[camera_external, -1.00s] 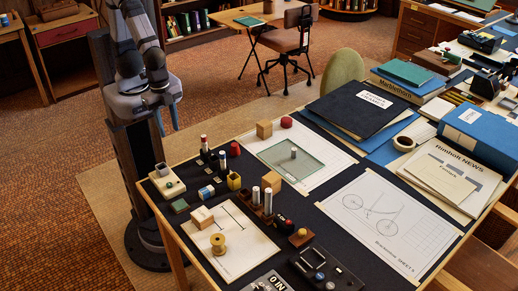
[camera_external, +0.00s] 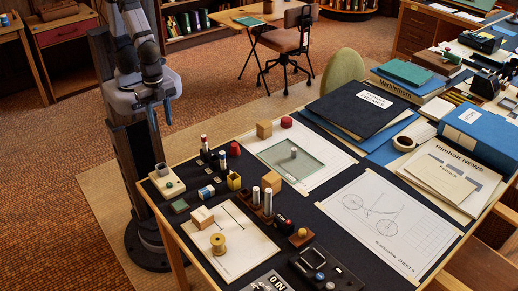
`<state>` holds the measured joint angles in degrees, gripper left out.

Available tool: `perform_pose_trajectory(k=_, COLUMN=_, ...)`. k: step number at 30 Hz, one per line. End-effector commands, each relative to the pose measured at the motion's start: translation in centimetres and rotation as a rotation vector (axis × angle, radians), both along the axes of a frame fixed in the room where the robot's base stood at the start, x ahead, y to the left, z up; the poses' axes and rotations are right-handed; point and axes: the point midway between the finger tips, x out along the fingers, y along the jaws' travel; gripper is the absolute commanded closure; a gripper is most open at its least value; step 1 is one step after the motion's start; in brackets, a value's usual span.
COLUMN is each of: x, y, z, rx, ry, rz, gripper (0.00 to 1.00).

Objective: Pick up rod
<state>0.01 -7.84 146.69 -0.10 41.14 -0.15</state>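Several upright cylinders could be the rod; I cannot tell which one is meant. Two pale rods, a taller one (camera_external: 268,200) and a shorter one (camera_external: 256,196), stand in a dark wooden holder on the table. Two more slim cylinders, one with a red part (camera_external: 204,143) and one dark-and-light (camera_external: 222,160), stand further back. A short grey cylinder (camera_external: 294,153) stands on the greenish glass plate (camera_external: 275,158). My gripper (camera_external: 167,117) hangs pointing down beyond the table's back left edge, apart from all of these and seemingly empty. Its finger gap is too small to judge.
A wooden block (camera_external: 202,217) and a thread spool (camera_external: 218,244) are on a paper sheet at the front left. A blue-and-white cylinder (camera_external: 206,191) lies near a yellow cup (camera_external: 234,181). A black folder (camera_external: 362,105) and books (camera_external: 408,85) fill the back right.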

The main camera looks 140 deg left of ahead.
Motion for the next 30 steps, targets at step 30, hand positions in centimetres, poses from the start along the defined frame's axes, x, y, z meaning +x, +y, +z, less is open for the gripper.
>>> perform_pose_trajectory(k=30, x=31.2, y=3.1, z=-8.4, rx=0.123, ry=-0.942, rz=0.416, gripper=0.62)
